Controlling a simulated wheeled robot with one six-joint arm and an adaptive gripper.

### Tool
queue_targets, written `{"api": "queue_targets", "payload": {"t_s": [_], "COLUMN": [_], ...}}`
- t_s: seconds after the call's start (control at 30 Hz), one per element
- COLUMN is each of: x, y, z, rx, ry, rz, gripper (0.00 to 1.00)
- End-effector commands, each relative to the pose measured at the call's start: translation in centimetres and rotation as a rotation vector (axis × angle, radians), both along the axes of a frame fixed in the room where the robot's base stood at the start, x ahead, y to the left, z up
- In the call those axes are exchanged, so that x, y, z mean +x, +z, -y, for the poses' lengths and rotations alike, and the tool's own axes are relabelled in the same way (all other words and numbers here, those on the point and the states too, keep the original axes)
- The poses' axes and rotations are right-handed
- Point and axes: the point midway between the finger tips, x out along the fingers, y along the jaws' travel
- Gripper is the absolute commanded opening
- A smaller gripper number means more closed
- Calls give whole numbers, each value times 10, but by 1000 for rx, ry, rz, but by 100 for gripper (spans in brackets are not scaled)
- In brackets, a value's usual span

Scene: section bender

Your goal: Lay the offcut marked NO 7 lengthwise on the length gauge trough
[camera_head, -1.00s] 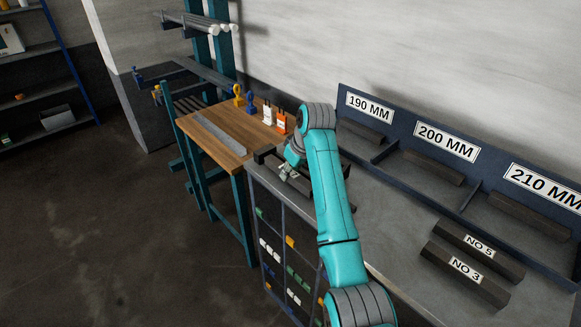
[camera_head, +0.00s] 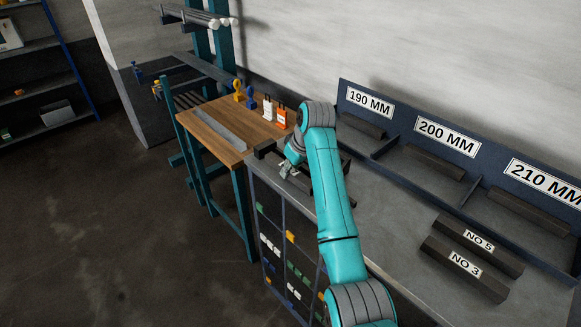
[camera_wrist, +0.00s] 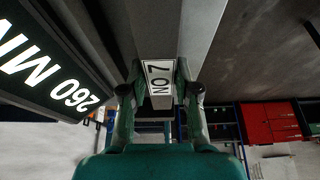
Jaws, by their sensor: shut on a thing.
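The offcut marked NO 7 (camera_wrist: 155,35) is between the fingers of my gripper (camera_wrist: 160,100) in the wrist view, with its white label facing the camera. My gripper is shut on it. A long grey channel (camera_head: 220,130), which may be the length gauge trough, lies along the wooden table (camera_head: 195,125). I cannot tell whether the offcut touches anything below.
Offcuts NO 5 (camera_head: 480,246) and NO 3 (camera_head: 463,272) lie on the grey bench (camera_head: 400,235). Bins marked 190, 200 and 210 MM (camera_head: 447,138) stand behind. A 260 MM sign (camera_wrist: 45,65) is close at left in the wrist view.

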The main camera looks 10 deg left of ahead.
Motion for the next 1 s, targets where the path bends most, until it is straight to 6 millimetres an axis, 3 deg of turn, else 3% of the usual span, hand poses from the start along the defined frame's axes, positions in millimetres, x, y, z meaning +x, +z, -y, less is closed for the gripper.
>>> {"api": "queue_targets", "payload": {"t_s": [0.07,0.1,0.2,0.57,0.77,1.0], "x": [0,0,0,-1,-6,-18], "y": [-1,-1,-1,3,28,73], "z": [0,0,0,1,10,24], "rx": [1,1,1,0,1,2], "ry": [0,0,0,0,-1,-1], "rz": [1,1,1,1,4,4], "gripper": [0,38,60,60,60,60]}}
